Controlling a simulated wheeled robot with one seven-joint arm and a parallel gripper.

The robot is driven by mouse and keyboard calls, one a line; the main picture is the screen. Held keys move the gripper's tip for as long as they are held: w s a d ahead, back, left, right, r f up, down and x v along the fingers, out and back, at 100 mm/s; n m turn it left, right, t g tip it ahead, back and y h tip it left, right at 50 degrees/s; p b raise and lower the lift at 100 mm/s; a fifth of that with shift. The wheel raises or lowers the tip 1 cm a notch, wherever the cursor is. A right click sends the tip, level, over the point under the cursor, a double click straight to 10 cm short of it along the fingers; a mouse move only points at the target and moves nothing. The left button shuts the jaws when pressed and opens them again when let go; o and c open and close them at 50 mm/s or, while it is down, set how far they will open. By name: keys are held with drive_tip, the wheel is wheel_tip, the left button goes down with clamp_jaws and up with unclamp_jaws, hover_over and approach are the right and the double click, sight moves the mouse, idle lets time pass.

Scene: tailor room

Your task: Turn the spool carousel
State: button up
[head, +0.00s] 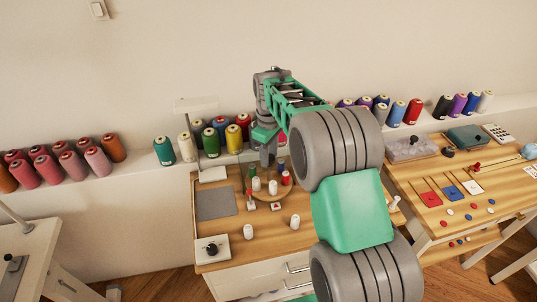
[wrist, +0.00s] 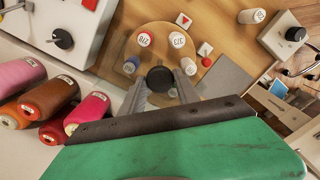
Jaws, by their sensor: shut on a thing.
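The spool carousel is a round wooden disc (wrist: 112,42) with several small spools standing on it. It shows in the head view (head: 268,197), partly behind my arm. A black knob (wrist: 160,79) stands at its centre. My gripper (wrist: 161,88) is shut on this knob, one grey finger on each side; in the head view it (head: 264,163) comes down over the disc. In the wrist view, two white-topped spools (wrist: 145,40) (wrist: 178,41), a blue spool (wrist: 131,64) and a red spool (wrist: 206,62) stand around the knob. The near part of the disc is hidden by my gripper.
A tile with a red triangle (wrist: 183,19) lies by the disc's edge, another tile (wrist: 205,48) nearby. Loose white spools (head: 248,231) (head: 295,221) stand in front. A grey mat (head: 215,204) lies left. Large thread cones (head: 210,142) line the ledge behind, close to my gripper.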

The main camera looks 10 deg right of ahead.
clamp_jaws()
idle(0.3)
